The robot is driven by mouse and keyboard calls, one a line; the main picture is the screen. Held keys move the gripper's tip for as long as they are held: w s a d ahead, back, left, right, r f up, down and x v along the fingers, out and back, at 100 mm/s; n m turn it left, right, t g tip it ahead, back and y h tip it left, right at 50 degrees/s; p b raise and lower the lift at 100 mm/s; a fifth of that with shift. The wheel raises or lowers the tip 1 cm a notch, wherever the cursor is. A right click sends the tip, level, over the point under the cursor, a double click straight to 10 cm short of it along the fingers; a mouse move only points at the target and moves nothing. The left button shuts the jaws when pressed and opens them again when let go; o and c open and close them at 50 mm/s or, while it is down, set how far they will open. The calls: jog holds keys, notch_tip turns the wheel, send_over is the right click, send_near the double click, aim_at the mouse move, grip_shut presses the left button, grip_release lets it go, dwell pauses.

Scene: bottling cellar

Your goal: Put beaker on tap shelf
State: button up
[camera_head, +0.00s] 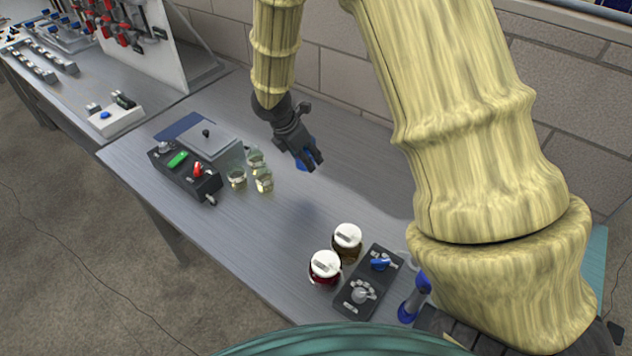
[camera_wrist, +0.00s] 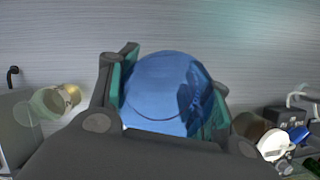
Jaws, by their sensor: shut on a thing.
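My gripper (camera_head: 306,158) is shut on a smooth blue round thing, likely the beaker (camera_wrist: 165,92), above the middle of the metal bench. In the wrist view it fills the gap between the jaws (camera_wrist: 168,100). In the head view only a little blue shows at the fingertips. I cannot tell whether it touches the bench. I cannot make out for sure which part is the tap shelf. A black block with a blue and a grey knob (camera_head: 368,284) stands at the front right of the bench.
Two white-lidded jars (camera_head: 347,240) (camera_head: 325,266) stand left of the black block. Several small glass jars (camera_head: 238,178) stand beside a control box (camera_head: 180,172) with green and red switches. The bench (camera_head: 215,235) is bare between these groups. A brick wall (camera_head: 345,80) runs behind.

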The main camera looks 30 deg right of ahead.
notch_tip(320, 180, down, 4)
jog(key=shift+w+r, duration=0.1)
jog(key=shift+r, duration=0.15)
jog(key=shift+f+p, duration=0.5)
jog(key=shift+f, duration=1.85)
jog(key=shift+f, duration=0.15)
jog(key=o, duration=1)
